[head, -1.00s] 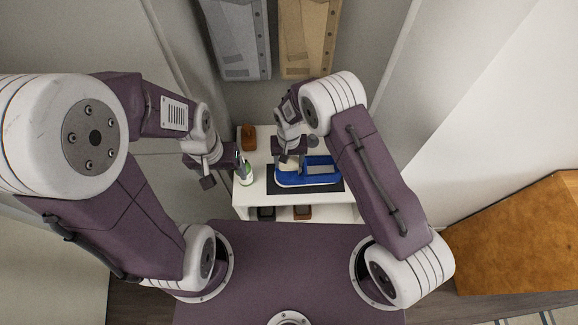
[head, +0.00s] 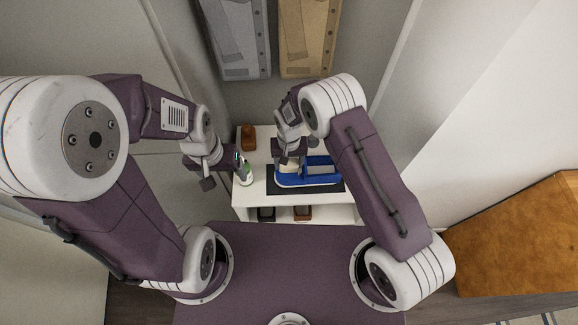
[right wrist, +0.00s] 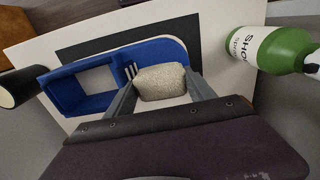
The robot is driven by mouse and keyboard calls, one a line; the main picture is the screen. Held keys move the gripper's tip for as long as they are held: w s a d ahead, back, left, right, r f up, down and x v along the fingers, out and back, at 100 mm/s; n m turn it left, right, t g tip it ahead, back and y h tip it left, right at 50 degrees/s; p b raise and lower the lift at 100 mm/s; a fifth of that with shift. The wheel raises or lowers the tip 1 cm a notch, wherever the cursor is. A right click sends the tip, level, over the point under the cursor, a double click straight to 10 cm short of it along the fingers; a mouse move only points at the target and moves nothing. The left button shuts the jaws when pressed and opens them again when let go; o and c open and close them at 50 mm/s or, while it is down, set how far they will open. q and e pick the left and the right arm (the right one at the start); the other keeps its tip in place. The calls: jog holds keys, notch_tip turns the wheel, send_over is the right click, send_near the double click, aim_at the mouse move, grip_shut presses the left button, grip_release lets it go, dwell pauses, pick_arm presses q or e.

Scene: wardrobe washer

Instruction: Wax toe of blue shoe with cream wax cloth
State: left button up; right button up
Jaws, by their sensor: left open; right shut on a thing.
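The blue shoe (head: 322,170) lies on a dark mat (head: 300,191) on a white shelf unit. It also shows in the right wrist view (right wrist: 75,92), its open part to the left and its toe to the right. My right gripper (head: 290,163) is over the toe, shut on the cream wax cloth (right wrist: 160,80). The cloth is a pale, rough pad between the fingers, at the toe end of the shoe; whether it touches cannot be told. My left gripper (head: 222,172) is open and empty, left of the shelf unit near the green bottle.
A brown item (head: 248,138) sits at the back left. Dark and brown items (head: 302,212) sit on the lower shelf.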

jog(key=shift+s+a+f+b, duration=0.1)
jog(key=shift+a+b, duration=0.45)
jog(key=shift+a, duration=1.05)
jog(key=shift+s, duration=0.1)
jog(key=shift+d, duration=0.1)
